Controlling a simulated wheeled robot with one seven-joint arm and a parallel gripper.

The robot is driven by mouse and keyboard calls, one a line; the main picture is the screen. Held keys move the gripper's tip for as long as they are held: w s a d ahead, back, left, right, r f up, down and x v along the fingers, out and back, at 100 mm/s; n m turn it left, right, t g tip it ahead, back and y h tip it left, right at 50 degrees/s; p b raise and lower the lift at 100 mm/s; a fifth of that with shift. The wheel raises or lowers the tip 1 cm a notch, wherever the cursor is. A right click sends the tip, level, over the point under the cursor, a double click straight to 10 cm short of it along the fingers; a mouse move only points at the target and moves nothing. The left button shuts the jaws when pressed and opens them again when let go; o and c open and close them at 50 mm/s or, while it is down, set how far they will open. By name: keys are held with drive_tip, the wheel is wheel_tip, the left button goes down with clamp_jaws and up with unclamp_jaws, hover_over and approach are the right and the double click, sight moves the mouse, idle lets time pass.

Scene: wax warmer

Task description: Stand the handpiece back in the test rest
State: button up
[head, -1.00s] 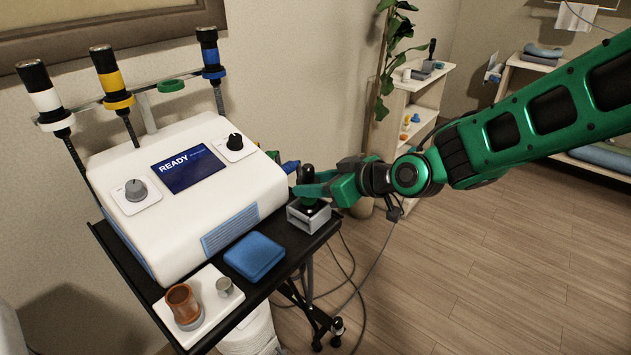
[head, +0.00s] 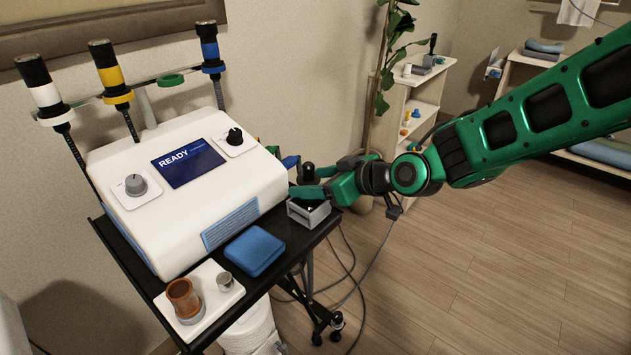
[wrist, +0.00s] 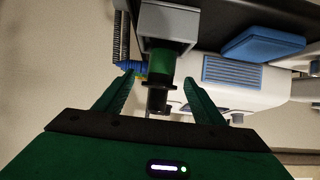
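The handpiece (head: 308,173), black with a green band, stands upright in the test rest (head: 309,214), a small grey box at the right corner of the black cart. The wrist view looks from the side with the picture inverted. There the handpiece's green band (wrist: 161,62) meets the grey rest (wrist: 168,27), and its black end points down in the picture. My gripper (wrist: 158,88) is open, with one green finger on each side of the handpiece and a visible gap to both. In the head view my gripper (head: 312,186) is just above the rest and partly hides the handpiece.
A white warmer unit (head: 185,190) with a READY screen fills the cart's back. White, yellow and blue handpieces stand behind it; the green ring (head: 171,80) is empty. A blue pad (head: 255,251) and white tray (head: 222,305) lie in front. A cable hangs beside the cart.

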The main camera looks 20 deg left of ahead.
drive_tip(key=shift+d, duration=0.1)
idle(0.3)
drive_tip(key=v, duration=0.7)
drive_tip(key=shift+d+r, duration=0.2)
drive_tip(key=shift+d, duration=0.15)
idle(1.3)
drive_tip(key=shift+s, duration=0.15)
drive_tip(key=v, duration=1)
drive_tip(key=shift+d, duration=0.35)
drive_tip(key=shift+r, duration=0.1)
